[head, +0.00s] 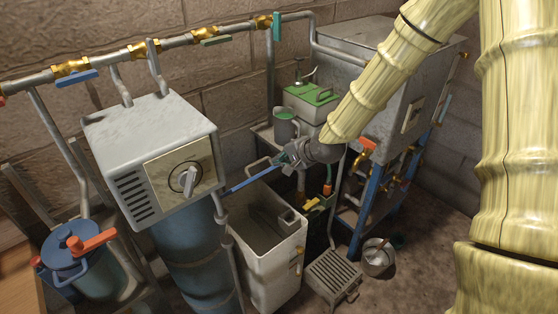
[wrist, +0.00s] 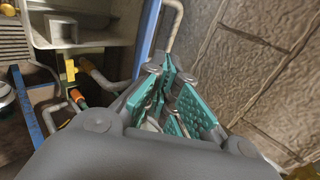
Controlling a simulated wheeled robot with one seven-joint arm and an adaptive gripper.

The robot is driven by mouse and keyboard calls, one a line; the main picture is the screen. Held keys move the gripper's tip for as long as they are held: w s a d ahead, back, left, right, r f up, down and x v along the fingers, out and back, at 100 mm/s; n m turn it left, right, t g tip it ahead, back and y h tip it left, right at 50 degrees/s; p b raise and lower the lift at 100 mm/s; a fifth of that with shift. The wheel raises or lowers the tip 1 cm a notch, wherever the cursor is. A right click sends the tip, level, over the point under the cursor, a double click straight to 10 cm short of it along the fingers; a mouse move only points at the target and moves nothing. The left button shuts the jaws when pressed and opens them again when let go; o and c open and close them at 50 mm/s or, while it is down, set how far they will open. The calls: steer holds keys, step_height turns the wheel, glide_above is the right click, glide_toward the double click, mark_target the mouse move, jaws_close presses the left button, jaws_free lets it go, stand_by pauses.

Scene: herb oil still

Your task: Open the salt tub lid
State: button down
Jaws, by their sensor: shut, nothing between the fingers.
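My gripper (head: 284,158) is in the middle of the head view, with its fingers together and empty. In the wrist view its teal-padded fingers (wrist: 170,72) show close together. No label marks the salt tub, so I cannot tell for certain which container it is. A pale open-topped tub (head: 282,262) stands below my gripper, with a grey block inside.
A grey box with a dial (head: 150,160) stands on a blue drum at left. A blue-lidded pot with a red handle (head: 75,245) is at far left. A slatted grey crate (head: 333,278) and a metal bucket (head: 378,262) are on the floor. Pipes with valves line the wall.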

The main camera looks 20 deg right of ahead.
steer(key=shift+p+x, duration=1.1)
steer(key=shift+x, duration=3.4)
